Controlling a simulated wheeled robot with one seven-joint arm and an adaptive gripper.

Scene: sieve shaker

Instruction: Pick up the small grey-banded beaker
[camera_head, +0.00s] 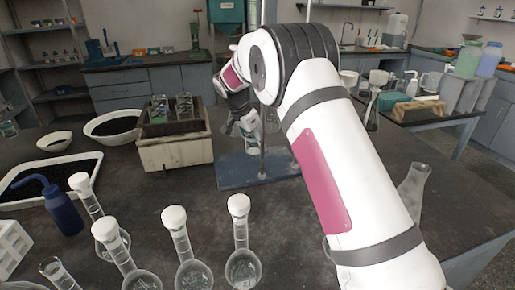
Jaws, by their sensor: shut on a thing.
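My arm reaches from the lower right away to the middle of the view. My gripper (246,129) is small and far off there, pointing down. It is shut on a small clear beaker (252,147), which shows below the fingers. The beaker is over or on the blue-grey base plate (232,176) of a stand; I cannot tell whether it touches the plate. The grey band is too small to make out. My gripper and arm hide part of the beaker and the area behind it.
A beige crate (176,155) with glassware stands close left of my gripper. A thin upright rod (262,150) rises beside it. Several white-stoppered flasks (243,262) and a blue wash bottle (62,208) stand nearer. A conical flask (412,186) is right of my arm.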

